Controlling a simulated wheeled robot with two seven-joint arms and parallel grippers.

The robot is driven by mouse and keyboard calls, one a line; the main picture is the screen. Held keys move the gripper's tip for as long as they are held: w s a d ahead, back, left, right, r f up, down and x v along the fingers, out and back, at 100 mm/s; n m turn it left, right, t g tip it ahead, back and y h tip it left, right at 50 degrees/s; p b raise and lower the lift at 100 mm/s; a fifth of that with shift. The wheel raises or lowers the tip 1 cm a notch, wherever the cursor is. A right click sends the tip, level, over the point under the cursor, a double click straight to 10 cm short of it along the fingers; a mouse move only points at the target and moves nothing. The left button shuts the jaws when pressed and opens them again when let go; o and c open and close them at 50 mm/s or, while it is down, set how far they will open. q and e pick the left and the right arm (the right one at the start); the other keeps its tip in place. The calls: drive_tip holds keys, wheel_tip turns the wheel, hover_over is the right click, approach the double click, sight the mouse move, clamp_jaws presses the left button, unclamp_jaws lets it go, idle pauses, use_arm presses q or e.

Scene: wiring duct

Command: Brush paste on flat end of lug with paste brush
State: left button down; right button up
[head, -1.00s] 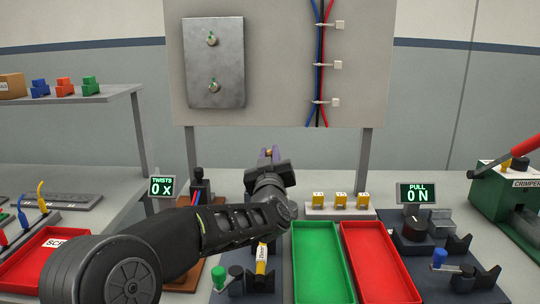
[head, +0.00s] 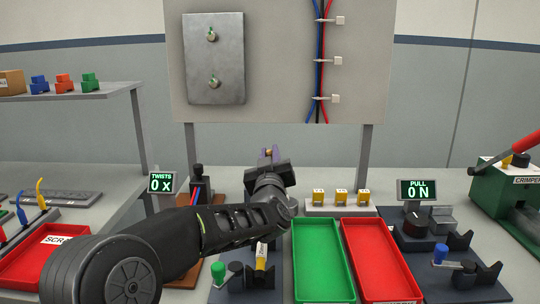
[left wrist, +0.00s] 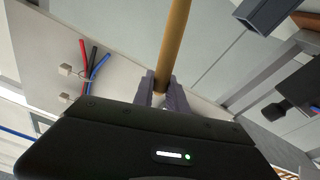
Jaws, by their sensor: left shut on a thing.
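My left gripper (head: 268,156) is raised in front of the upright board, its purple-grey fingers pointing away from me. In the left wrist view the fingers (left wrist: 162,92) are shut on a tan, round stick (left wrist: 175,35), which looks like the paste brush's handle. The brush's bristle end cannot be made out. In the head view only a small tan bit of it shows between the fingers. I cannot pick out the lug for certain. My right gripper is not in view.
A grey metal plate with two studs (head: 213,70) is on the board, beside clipped cables (head: 320,60). A green tray (head: 318,270) and a red tray (head: 378,255) lie in front. The crimper (head: 510,185) stands at right, a shelf (head: 80,100) at left.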

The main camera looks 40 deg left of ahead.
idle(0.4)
use_arm(q)
drive_tip(key=shift+r+p, duration=2.75)
drive_tip(key=shift+r, duration=0.7)
